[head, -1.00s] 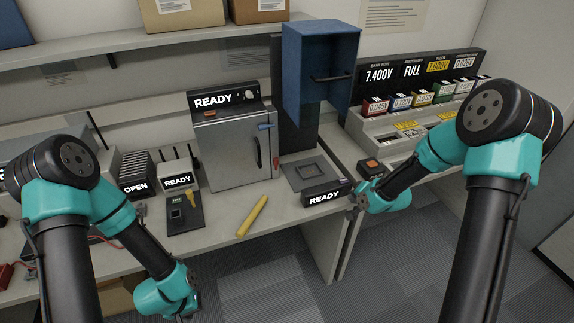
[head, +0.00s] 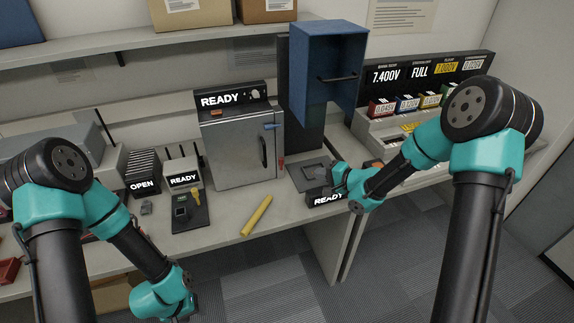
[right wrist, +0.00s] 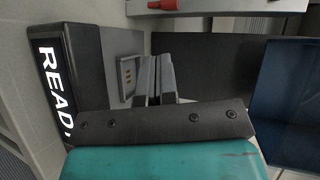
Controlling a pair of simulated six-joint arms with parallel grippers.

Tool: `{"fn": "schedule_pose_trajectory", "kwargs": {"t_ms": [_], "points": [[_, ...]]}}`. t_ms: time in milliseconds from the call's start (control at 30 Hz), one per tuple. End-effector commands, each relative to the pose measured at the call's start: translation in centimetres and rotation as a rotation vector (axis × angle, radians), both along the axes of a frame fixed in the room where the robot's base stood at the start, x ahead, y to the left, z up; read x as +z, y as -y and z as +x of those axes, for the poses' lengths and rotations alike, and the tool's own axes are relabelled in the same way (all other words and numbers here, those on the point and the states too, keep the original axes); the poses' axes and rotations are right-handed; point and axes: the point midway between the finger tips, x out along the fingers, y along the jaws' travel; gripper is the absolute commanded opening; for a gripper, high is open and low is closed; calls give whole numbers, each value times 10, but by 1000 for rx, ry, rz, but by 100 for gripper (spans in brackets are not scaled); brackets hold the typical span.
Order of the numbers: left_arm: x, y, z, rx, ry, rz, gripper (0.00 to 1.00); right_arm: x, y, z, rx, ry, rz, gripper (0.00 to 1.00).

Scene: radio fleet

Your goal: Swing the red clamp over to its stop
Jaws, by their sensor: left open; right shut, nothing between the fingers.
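The red clamp (head: 281,163) is a small red handle low on the right edge of the grey cabinet (head: 238,155). My right gripper (head: 318,173) is shut and empty over the dark plate right of the cabinet, apart from the red clamp. Its closed fingers show in the right wrist view (right wrist: 155,78). My left gripper (head: 172,308) hangs low at the bottom edge, far from the clamp, its fingers barely visible.
A blue lever (head: 270,126) sits higher on the cabinet front. A black READY block (head: 325,199) stands just below my right gripper. A blue box (head: 325,65) hangs above. A yellow bar (head: 256,215) lies on the bench (head: 225,228) before the cabinet.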

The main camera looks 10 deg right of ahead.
Motion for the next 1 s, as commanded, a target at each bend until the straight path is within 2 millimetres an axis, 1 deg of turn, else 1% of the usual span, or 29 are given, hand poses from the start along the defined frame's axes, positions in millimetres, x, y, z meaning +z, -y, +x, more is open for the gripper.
{"fn": "schedule_pose_trajectory", "kwargs": {"t_ms": [200,367,467,900,1000], "points": [[0,0,0,0,0,0,52,-1,-1,1,-1,0,-2,0],[0,0,0,0,0,0,52,-4,-9,9,2,0,-1,0],[0,0,0,0,0,0,52,-8,-16,17,0,0,-1,0],[0,0,0,0,0,0,52,-30,-65,68,2,0,-2,0],[0,0,0,0,0,0,52,-31,-75,80,1,1,-2,0]]}}
